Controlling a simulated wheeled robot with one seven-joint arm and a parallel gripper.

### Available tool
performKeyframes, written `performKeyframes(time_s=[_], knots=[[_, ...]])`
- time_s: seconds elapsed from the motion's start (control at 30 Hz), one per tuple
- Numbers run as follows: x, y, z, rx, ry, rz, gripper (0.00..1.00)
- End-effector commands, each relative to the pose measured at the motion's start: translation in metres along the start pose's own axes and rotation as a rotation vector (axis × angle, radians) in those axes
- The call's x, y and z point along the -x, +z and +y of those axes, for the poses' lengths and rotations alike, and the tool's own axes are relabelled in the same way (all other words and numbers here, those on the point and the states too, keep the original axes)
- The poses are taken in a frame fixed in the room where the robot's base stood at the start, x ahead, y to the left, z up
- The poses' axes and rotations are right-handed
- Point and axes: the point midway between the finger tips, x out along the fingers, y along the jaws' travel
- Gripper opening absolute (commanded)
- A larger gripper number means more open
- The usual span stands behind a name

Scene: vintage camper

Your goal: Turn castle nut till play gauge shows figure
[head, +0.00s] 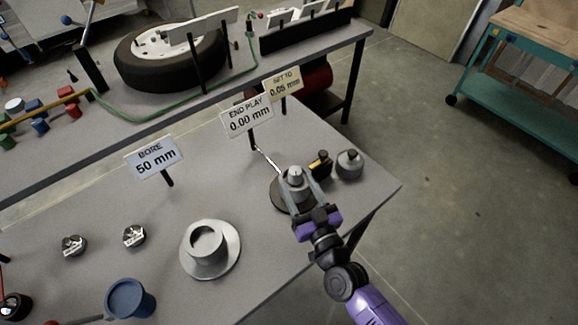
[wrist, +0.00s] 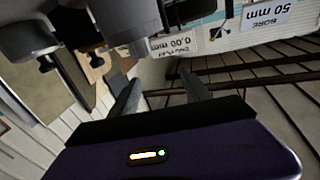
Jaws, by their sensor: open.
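The end play sign (head: 247,117) reads 0.00 mm, and the sign beside it (head: 283,83) reads SET TO 0.05 mm. The end play sign also shows upside down in the wrist view (wrist: 176,44). In the head view, a light grey nut-like top (head: 295,174) stands on a hub with a dark round base (head: 280,197). My gripper (head: 298,182) is open, its fingers reaching toward this top from the front right. Whether they straddle or touch it, I cannot tell. The nut's slots are too small to make out.
A small black-and-yellow item (head: 320,164) and a grey weight-like piece (head: 350,164) stand close right of the hub. A flanged grey cup (head: 209,250), a blue cup (head: 130,299) and the BORE 50 mm sign (head: 154,158) stand left. Bench space between them is clear.

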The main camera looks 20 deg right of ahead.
Motion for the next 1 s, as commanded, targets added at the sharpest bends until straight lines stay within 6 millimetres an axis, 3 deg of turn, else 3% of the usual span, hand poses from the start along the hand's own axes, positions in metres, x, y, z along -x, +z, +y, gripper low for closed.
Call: performKeyframes(time_s=[0.03,0.1,0.33,0.8,1.0], knots=[[0.0,0.018,0.013,0.014,0.033,-0.028,0.56],[0.005,0.031,0.022,0.042,0.053,-0.052,0.56],[-0.002,0.029,0.024,0.099,0.059,-0.048,0.56],[-0.061,0.034,0.027,0.096,0.057,-0.045,0.56],[-0.072,0.033,0.028,0.097,0.056,-0.047,0.56]])
